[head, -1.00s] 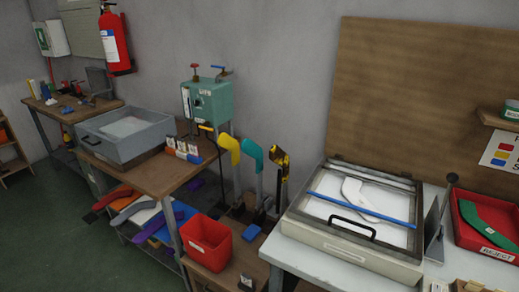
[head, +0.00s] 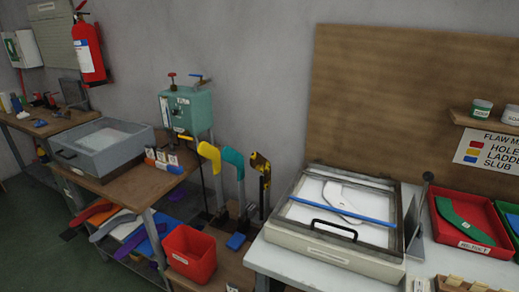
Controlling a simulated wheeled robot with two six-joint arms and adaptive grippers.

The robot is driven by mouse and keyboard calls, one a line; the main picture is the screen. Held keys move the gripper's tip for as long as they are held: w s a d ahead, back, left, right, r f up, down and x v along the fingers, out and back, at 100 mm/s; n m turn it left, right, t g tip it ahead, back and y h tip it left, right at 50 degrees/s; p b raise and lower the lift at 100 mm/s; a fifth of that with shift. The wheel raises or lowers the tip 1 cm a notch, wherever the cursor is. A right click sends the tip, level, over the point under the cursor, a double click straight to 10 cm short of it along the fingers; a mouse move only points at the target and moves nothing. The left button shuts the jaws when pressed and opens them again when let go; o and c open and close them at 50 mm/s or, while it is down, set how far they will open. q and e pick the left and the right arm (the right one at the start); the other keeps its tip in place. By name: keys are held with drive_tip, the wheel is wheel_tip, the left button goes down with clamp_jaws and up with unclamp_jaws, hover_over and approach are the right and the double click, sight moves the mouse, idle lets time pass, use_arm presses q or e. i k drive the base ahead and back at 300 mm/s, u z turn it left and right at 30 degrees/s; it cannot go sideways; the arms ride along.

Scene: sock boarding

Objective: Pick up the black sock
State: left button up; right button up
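No plainly all-black sock stands out. A black and yellow sock-shaped piece (head: 261,163) sits upright on the rightmost of three posts, right of a teal one (head: 233,161) and a yellow one (head: 210,154). Several orange, grey, white, blue and purple sock-shaped pieces (head: 118,224) lie on the shelf under the left bench. Neither of my grippers is in view.
A light box (head: 330,258) with a white sock shape and a blue bar stands on the right table. A grey box (head: 108,147) and a green machine (head: 187,110) stand left.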

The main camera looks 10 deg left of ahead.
sight(257, 161)
drive_tip(key=u, duration=1.05)
drive_tip(key=i, duration=0.85)
drive_tip(key=z, duration=0.65)
